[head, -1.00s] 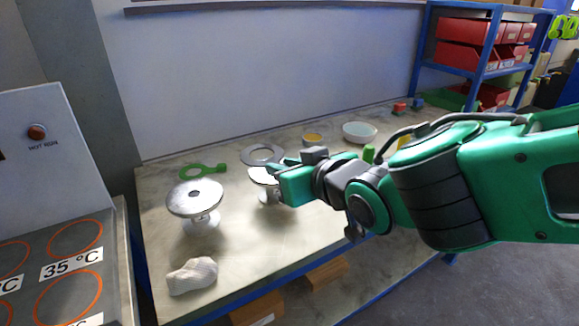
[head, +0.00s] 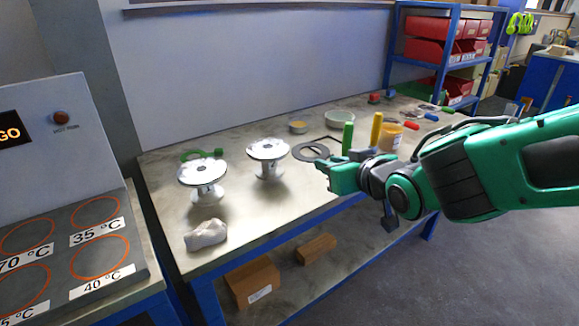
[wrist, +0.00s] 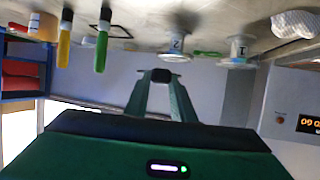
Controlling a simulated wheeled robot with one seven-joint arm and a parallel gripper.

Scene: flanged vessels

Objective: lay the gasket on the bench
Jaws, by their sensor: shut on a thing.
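My gripper (head: 325,168) is shut on the near edge of the gasket, a flat grey ring (head: 298,152) that reaches out past the fingertips. The gasket looks roughly level, over the bench to the right of the second flanged vessel. I cannot tell how far it is above the bench (head: 245,205). In the wrist view the fingertips (wrist: 160,77) close on a small dark piece, and the ring's full shape is not clear there. A thin dark outline (wrist: 118,31) shows on the bench in that view.
Two flanged vessels stand left of my gripper, one nearer (head: 203,195) and one farther (head: 267,170). Upright green (head: 347,138) and yellow (head: 376,130) handles and an orange tub (head: 390,138) stand to the right. A white cloth (head: 206,234) lies front left. The front middle is clear.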

